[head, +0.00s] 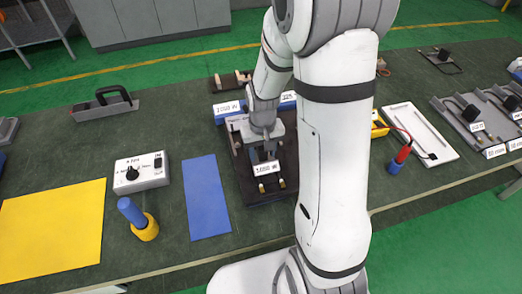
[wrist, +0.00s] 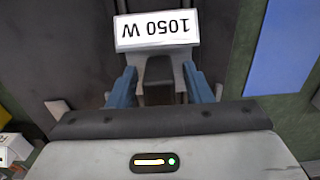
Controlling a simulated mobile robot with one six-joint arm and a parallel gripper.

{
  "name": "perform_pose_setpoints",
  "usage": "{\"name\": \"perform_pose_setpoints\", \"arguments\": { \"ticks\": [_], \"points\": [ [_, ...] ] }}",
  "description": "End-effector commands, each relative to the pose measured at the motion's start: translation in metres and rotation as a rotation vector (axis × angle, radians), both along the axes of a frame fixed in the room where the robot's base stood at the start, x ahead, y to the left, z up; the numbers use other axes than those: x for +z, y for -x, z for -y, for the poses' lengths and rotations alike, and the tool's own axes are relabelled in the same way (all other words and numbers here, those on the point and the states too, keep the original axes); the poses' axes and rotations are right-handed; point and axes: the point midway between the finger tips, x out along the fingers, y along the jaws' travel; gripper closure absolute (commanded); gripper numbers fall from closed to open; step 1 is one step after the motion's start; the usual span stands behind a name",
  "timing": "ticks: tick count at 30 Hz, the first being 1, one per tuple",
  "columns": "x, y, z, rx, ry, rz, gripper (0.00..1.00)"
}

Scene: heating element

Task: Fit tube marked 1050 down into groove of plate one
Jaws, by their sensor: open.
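The white label (head: 265,168) of the 1050 tube reads "1050 W" in the wrist view (wrist: 157,30), upside down. It sits over a dark plate (head: 286,195) on the bench, with small brass-coloured ends at the plate's near edge. My gripper (head: 264,150) points down just behind the label. In the wrist view my gripper (wrist: 159,72) is open, its blue fingers on either side of a dark grip block (wrist: 159,78) below the label, with gaps visible. The tube's body and the groove are mostly hidden, so I cannot tell how the tube is seated.
A blue mat (head: 206,197), a white switch box (head: 141,173), a yellow mat (head: 50,232) and a blue-handled tool in a yellow holder (head: 145,228) lie left. Blue labelled blocks stand behind the plate. A white tray (head: 419,134) and grey rack are right, beyond my arm.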

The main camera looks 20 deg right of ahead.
Motion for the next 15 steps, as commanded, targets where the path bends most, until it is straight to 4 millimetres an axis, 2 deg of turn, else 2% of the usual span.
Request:
{"name": "perform_pose_setpoints", "arguments": {
  "ticks": [8, 11, 15],
  "points": [
    [0.008, -0.001, 0.0, 0.001, 0.0, 0.005, 0.55],
    [0.023, -0.002, 0.0, 0.001, 0.0, 0.008, 0.55],
    [0.053, -0.002, -0.001, 0.001, 0.0, 0.01, 0.55]
  ]
}}
